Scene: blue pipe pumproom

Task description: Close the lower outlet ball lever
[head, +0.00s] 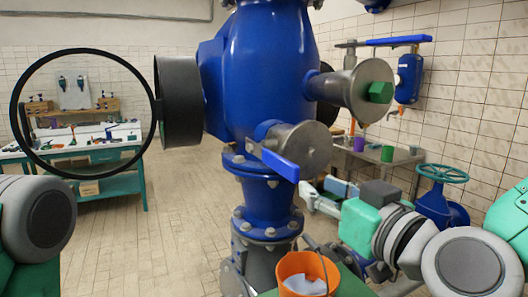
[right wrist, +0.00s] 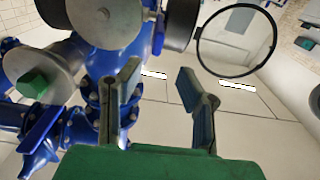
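The lower outlet ball lever (head: 279,164) is a short flat blue bar on the front of a round grey valve body (head: 306,146), low on the big blue pump. It slants down to the right. My right gripper (head: 328,194) is below and right of the lever, apart from it. In the right wrist view, the right gripper (right wrist: 163,95) has its two blue-padded fingers spread, with nothing between them. A blue bar at left in that view (right wrist: 43,126) cannot be told for sure as this lever. My left gripper is out of view; only a grey arm joint shows at left.
A grey outlet with a green hex plug (head: 380,92) juts out above the lever. A wall valve with a long blue handle (head: 398,41) is at upper right. An orange bucket (head: 303,267) stands low in front. A green handwheel (head: 443,173) is at right.

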